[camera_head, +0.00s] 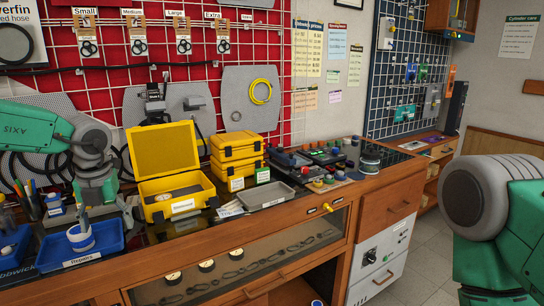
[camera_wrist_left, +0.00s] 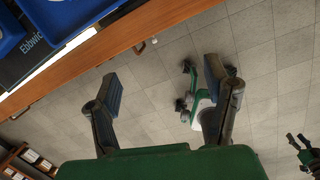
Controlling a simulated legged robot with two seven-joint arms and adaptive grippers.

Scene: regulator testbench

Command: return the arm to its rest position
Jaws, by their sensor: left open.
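My left gripper (camera_wrist_left: 160,78) is open and empty in the left wrist view. Its two dark fingers stand wide apart over the tiled floor, beside the bench's wooden front edge, and touch nothing. A small dark and green part (camera_wrist_left: 306,150) at the right of the wrist view looks like my right gripper.
A blue tray (camera_head: 55,262) sits near the bench's front left edge. A yellow case (camera_head: 165,150) stands open behind it, with shut yellow cases (camera_head: 237,150) and a grey tray (camera_head: 270,193) to its right. The floor (camera_wrist_left: 265,60) below the left gripper is partly clear.

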